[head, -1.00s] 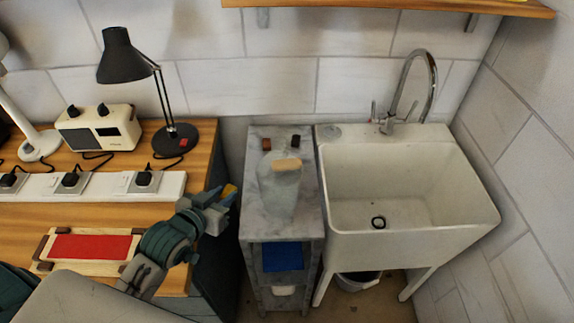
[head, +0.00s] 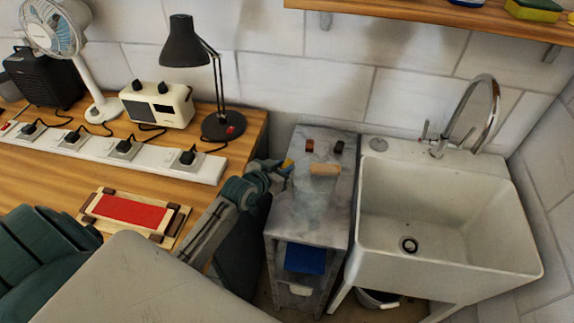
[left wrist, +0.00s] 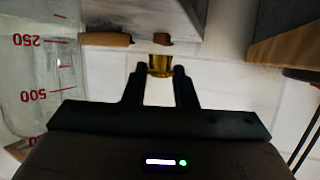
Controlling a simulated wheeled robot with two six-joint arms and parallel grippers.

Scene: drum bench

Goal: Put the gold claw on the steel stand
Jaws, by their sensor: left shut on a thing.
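My left gripper (head: 282,172) reaches in from the left, at the left edge of a narrow grey stand (head: 281,223), which looks like the steel stand. In the left wrist view the gripper (left wrist: 160,76) is shut on a small shiny gold piece, the gold claw (left wrist: 160,66), between its fingertips. In the head view the claw (head: 287,163) is a small yellow spot at the fingertips. Whether it touches the stand cannot be told. My right gripper is not in view.
On the stand are a clear measuring jug (left wrist: 35,75), a tan cylinder (head: 325,170), a reddish-brown block (head: 309,146) and a dark block (head: 339,147). A white sink (head: 440,255) adjoins on the right. The wooden bench (head: 60,180) holds a lamp (head: 222,125) and power strip (head: 205,170).

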